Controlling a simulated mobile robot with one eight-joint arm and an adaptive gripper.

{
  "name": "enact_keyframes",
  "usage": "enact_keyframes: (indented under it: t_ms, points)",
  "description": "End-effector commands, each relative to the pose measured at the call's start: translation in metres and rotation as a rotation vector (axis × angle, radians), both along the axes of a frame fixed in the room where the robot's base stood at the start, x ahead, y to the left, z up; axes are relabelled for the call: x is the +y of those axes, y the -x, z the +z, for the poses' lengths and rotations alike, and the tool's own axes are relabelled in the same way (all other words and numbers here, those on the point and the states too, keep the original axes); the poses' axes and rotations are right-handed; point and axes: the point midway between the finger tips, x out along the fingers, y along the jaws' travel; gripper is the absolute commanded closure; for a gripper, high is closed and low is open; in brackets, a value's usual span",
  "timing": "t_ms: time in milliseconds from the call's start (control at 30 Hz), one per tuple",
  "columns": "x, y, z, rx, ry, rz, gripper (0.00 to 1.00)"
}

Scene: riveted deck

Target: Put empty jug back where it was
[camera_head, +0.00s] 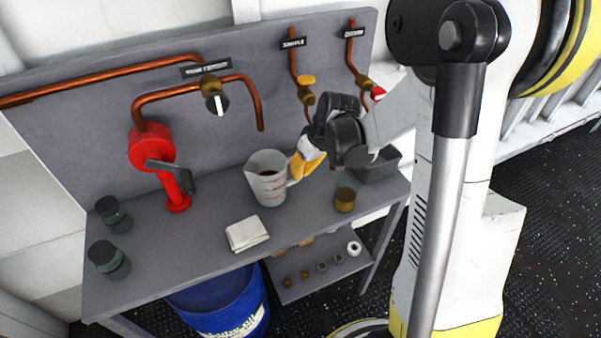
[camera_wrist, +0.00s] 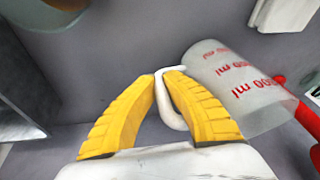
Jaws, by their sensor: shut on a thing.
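A translucent white measuring jug (camera_head: 268,181) with red markings stands upright at the middle of the grey bench (camera_head: 213,226). Its base looks to be on or very near the bench top; I cannot tell if it touches. In the head view a small dark patch shows inside the jug. My gripper (camera_head: 299,169) comes from the right, its yellow fingers at the jug's handle. In the wrist view the yellow fingers of my gripper (camera_wrist: 165,75) are closed on the white handle, and the jug (camera_wrist: 235,85) lies to the right of them.
A red hand pump (camera_head: 155,150) stands left of the jug. A folded cloth (camera_head: 247,233) lies in front. A brass cup (camera_head: 344,199) and a dark bin (camera_head: 374,165) are at the right, two dark jars (camera_head: 113,213) at the left. Copper pipes (camera_head: 262,112) hang behind.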

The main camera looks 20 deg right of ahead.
Motion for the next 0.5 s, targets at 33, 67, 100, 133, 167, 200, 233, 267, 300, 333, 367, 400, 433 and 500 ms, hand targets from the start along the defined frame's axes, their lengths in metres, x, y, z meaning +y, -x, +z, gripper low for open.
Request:
enact_keyframes:
  t_ms: [33,67,100,133,167,200,233,267,300,333,367,400,433,500]
  points:
    - [0.0001,-0.0001,-0.0018,0.0,0.0,0.0,1.0]
    - [0.0,-0.0001,-0.003,0.0,0.0,0.0,1.0]
    - [0.0001,-0.0001,-0.0043,0.0,0.0,0.0,1.0]
    - [0.0,-0.0001,-0.0034,0.0,0.0,0.0,0.82]
    - [0.0,0.0,-0.0031,0.0,0.0,0.0,0.73]
    - [0.0,-0.0001,-0.0029,0.0,0.0,0.0,0.72]
    - [0.0,-0.0001,-0.0029,0.0,0.0,0.0,0.72]
    - [0.0,0.0,-0.0028,0.0,0.0,0.0,0.72]
    - [0.0,0.0,-0.0028,0.0,0.0,0.0,0.72]
    - [0.0,0.0,-0.0028,0.0,0.0,0.0,0.72]
    - [0.0,0.0,-0.0028,0.0,0.0,0.0,0.72]
    - [0.0,0.0,-0.0028,0.0,0.0,0.0,0.72]
    - [-0.0001,0.0,-0.0027,0.0,0.0,0.0,0.72]
    - [0.0,0.0,-0.0005,0.0,0.0,0.0,0.72]
